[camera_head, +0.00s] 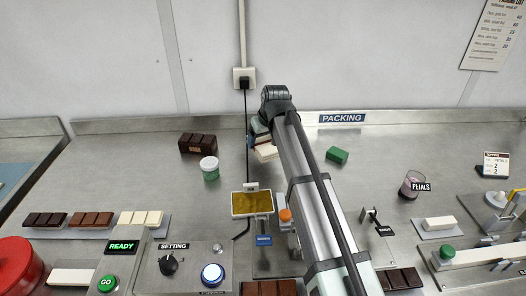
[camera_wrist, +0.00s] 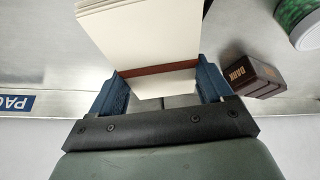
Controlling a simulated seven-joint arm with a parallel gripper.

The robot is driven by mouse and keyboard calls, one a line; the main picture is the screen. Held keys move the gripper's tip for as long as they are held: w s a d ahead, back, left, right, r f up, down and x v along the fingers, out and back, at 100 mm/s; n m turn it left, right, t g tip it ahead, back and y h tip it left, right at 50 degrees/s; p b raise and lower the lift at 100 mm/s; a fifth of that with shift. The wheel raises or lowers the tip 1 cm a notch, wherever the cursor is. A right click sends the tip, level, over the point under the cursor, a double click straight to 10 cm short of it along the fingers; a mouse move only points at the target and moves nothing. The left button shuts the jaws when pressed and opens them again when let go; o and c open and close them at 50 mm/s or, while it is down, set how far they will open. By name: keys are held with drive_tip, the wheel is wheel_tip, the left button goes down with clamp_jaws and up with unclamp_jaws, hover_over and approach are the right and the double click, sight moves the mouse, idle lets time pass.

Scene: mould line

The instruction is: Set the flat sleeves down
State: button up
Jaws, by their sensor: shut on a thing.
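My gripper (camera_wrist: 162,82) is shut on a stack of flat cream sleeves (camera_wrist: 140,35), its blue fingers on either side of it. A dark red-brown strip crosses the stack between the fingers. In the head view the pale sleeves (camera_head: 266,152) show beside my arm, over the back middle of the steel bench. My arm hides much of the gripper (camera_head: 258,132) and part of the stack there. I cannot tell whether the sleeves touch the bench.
A dark box marked DARK (camera_head: 197,143) and a green-and-white tub (camera_head: 209,168) stand left of the sleeves. A green block (camera_head: 337,155) lies to the right, below the PACKING label (camera_head: 342,118). The steel bench (camera_head: 120,165) is clear at the back left.

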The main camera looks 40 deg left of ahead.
sight(269, 148)
drive_tip(key=shift+f, duration=2.4)
drive_tip(key=shift+f, duration=0.1)
drive_tip(key=o, duration=1)
drive_tip(key=shift+o, duration=0.2)
drive_tip(key=v, duration=1.2)
